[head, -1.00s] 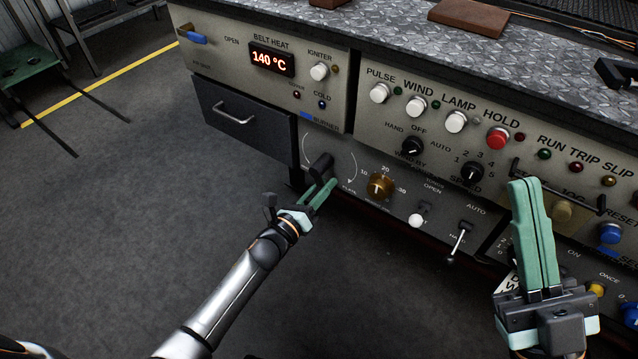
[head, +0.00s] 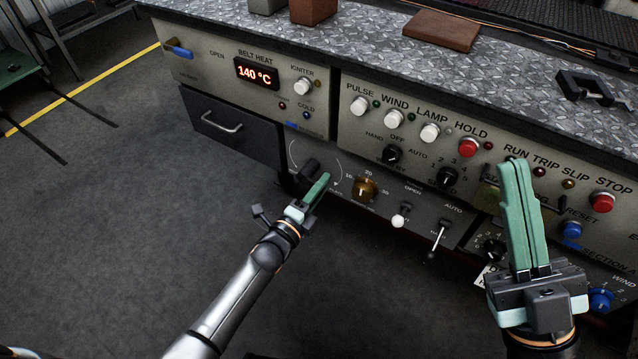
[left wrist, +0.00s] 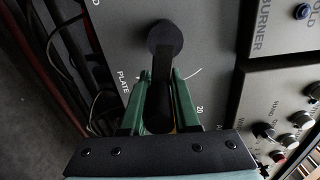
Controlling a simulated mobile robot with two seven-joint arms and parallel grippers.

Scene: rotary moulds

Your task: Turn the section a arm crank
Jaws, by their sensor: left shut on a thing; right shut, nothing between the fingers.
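A black crank (head: 308,170) sits on the grey lower panel, left of the brass dial, inside a white curved arrow. In the left wrist view its round hub (left wrist: 165,38) is at the top, and its arm runs down between my green fingers. My left gripper (head: 319,184) is shut on the crank's outer end; it also shows in the left wrist view (left wrist: 160,100). The fingers and gripper body partly hide that end. My right gripper (head: 515,168) is shut and empty, pointing up in front of the right-hand panel and hiding part of it.
A brass dial (head: 365,189) and a white-tipped toggle (head: 400,215) are right of the crank. A drawer with a handle (head: 222,122) is to its left. White buttons and a red button (head: 468,147) are above. Open floor (head: 130,220) lies at left.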

